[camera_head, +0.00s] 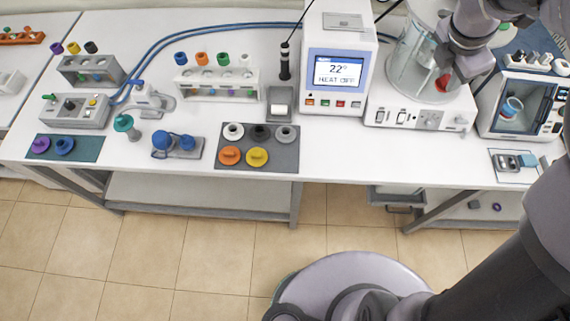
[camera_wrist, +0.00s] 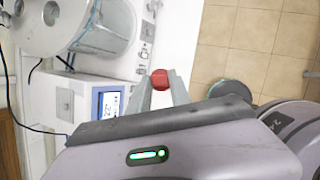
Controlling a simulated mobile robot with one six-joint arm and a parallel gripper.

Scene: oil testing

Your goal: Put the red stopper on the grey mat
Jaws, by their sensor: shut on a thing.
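The red stopper (camera_head: 442,84) is held between the fingers of my gripper (camera_head: 445,75), at the upper right of the head view. It hangs in front of the glass vessel, above the white apparatus base. In the wrist view the red stopper (camera_wrist: 160,78) sits at the tips of my gripper (camera_wrist: 160,88), which is shut on it. The grey mat (camera_head: 286,162) lies near the table's front edge, to the left of and nearer than my gripper. White, black, grey, orange and yellow stoppers rest on the mat in two rows, with bare space at its front right.
The bath unit with a display (camera_head: 338,75) stands between my gripper and the mat's side of the table. The glass vessel (camera_head: 408,62) is close behind my gripper. A test tube rack (camera_head: 215,88) stands behind the mat. The white table front, right of the mat, is clear.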

